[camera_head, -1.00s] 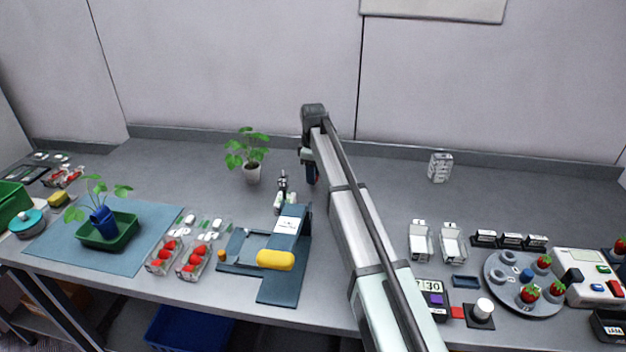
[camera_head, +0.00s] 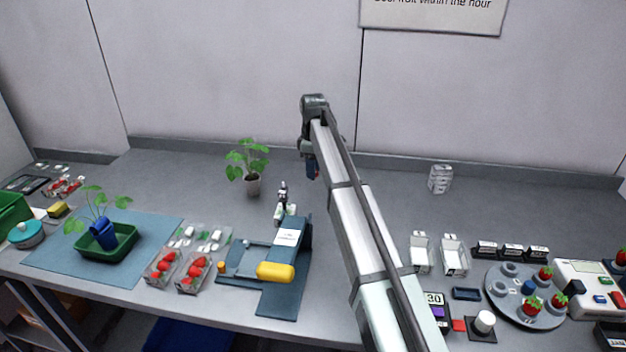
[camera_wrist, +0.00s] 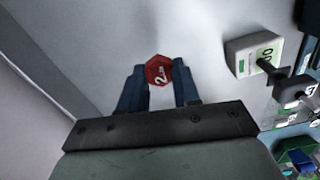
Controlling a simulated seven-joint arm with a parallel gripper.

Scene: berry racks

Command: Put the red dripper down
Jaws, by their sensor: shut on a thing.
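The red dripper (camera_wrist: 158,70) shows in the wrist view as a small red hexagonal piece with a white "2" and smaller print on its face. My gripper (camera_wrist: 159,86) is shut on it, with one dark blue finger on each side. In the head view my gripper (camera_head: 312,172) hangs at the far middle of the bench, right of the potted plant, fingers pointing down. The dripper is too small there to make out clearly. I cannot tell whether it touches the bench.
A potted plant (camera_head: 252,185) stands left of my gripper. A small microscope-like device (camera_head: 282,205) and a blue stand with a yellow handle (camera_head: 276,271) are nearer. A white stack (camera_head: 440,179) stands back right. The bench around my gripper looks clear.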

